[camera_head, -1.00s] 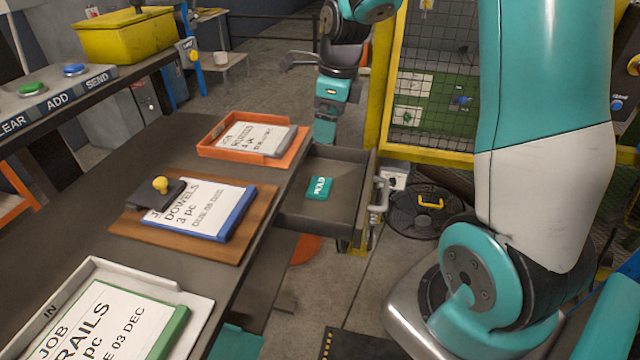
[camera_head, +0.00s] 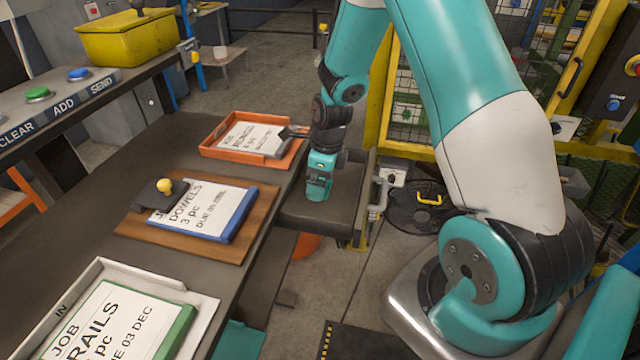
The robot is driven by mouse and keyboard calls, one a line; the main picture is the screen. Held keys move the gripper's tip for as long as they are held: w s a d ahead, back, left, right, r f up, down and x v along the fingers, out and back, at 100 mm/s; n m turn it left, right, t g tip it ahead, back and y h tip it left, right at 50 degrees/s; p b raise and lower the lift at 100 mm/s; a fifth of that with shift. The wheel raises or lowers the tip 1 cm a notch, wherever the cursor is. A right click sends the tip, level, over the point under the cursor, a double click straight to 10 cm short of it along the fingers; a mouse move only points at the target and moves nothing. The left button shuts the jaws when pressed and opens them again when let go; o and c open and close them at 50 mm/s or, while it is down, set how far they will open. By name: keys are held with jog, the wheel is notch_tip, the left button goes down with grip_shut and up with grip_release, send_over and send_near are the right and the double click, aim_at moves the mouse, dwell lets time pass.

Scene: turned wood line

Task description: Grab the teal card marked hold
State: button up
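The card itself cannot be told apart now, as the teal gripper covers that spot. I cannot see whether the fingers are open, shut or around the card.
An orange tray (camera_head: 208,151) with a job sheet lies just left of my gripper. A wooden board (camera_head: 130,228) with a blue-edged clipboard and a white IN tray (camera_head: 208,305) lie nearer. A yellow fence post (camera_head: 378,100) stands behind the drawer.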

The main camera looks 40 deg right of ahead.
jog(key=shift+w+a+f, duration=0.1)
jog(key=shift+f, duration=0.7)
jog(key=c, duration=0.9)
jog(key=shift+r, duration=0.15)
